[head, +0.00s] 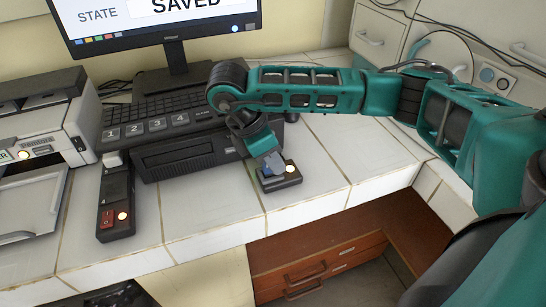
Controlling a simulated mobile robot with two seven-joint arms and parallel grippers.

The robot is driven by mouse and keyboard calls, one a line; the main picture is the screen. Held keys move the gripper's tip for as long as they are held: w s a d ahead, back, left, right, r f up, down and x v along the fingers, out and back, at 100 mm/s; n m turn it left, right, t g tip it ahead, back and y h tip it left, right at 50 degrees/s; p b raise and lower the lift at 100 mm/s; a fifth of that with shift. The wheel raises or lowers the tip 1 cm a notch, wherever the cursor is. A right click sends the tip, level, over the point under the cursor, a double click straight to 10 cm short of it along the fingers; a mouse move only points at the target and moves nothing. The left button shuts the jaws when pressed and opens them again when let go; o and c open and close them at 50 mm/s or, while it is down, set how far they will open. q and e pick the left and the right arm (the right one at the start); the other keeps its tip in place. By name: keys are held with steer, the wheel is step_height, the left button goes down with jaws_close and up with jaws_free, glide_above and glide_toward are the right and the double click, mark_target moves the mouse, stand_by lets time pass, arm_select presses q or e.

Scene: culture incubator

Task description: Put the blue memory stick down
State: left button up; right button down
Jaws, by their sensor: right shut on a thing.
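My right gripper (268,158) reaches down from the right arm over the tiled bench, near its front edge. It is shut on the small blue memory stick (274,164), whose upper part is partly hidden by the gripper. The stick is at a small black box (283,182) with a lit yellowish light on top. I cannot tell whether the stick is seated in the box or just above it. My left gripper is not in view.
A monitor (160,22) reading "SAVED" stands behind a black unit with large number keys (157,126). A printer (45,125) is at left. A black strip with a red switch (108,218) lies left of the unit. Bare white tiles (345,150) lie right of the box.

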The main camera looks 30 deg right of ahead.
steer(key=shift+f, duration=0.2)
steer(key=c, duration=0.9)
jaws_free()
steer(key=shift+r, duration=0.1)
steer(key=shift+c, duration=0.2)
steer(key=shift+r, duration=0.25)
steer(key=p+v, duration=0.3)
steer(key=v, duration=0.8)
steer(key=shift+a+r, duration=0.2)
steer(key=shift+r, duration=0.15)
